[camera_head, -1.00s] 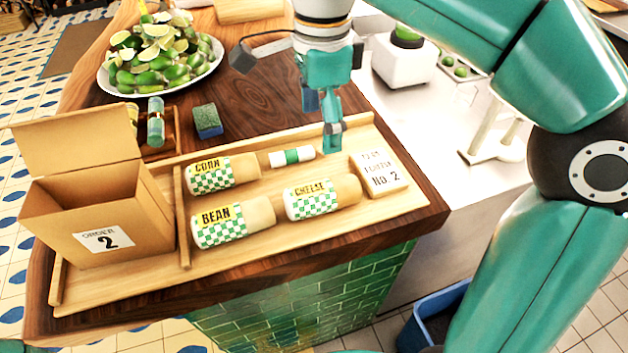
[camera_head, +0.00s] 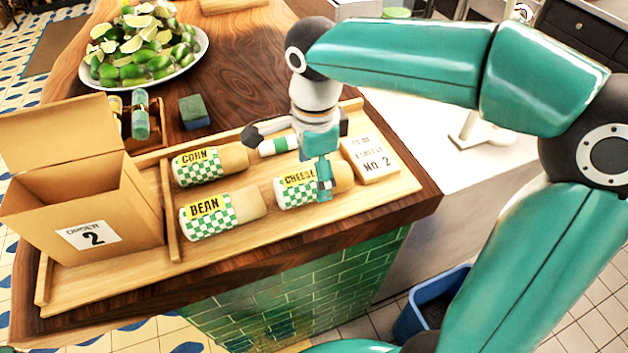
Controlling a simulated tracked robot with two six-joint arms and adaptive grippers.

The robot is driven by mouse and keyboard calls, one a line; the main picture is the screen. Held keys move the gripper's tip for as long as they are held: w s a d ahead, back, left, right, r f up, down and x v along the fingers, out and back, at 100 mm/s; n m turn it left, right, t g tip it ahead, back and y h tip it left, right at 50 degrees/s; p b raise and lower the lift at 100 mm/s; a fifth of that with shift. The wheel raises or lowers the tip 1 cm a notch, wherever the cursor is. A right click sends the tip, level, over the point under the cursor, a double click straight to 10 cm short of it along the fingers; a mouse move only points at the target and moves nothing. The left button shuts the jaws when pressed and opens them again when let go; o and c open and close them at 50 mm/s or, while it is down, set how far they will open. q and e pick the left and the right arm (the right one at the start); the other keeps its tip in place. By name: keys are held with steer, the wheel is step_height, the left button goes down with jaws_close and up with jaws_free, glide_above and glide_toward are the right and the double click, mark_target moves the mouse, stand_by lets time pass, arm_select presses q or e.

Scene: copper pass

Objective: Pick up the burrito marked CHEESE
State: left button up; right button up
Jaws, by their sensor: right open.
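The burrito marked CHEESE (camera_head: 291,192) lies on the wooden tray (camera_head: 270,226), wrapped in green-and-white checked paper with a yellow label. My right gripper (camera_head: 324,192) is open, pointing down over the right part of this burrito. Its fingers hide the end of the label and some of the wrap. I cannot tell whether they touch the burrito. The burrito marked CORN (camera_head: 205,166) lies behind and to the left, and the burrito marked BEAN (camera_head: 215,212) lies to the left. My left gripper is not in view.
An open cardboard box (camera_head: 100,225) marked ORDER 2 stands at the tray's left, beyond a wooden divider (camera_head: 170,212). A NO. 2 card block (camera_head: 369,160) lies right of the burrito. A small white-and-green roll (camera_head: 278,146) lies behind. A plate of limes (camera_head: 145,52) stands farther back.

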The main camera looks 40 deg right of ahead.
steer(key=shift+f, duration=1.35)
steer(key=c, duration=1.5)
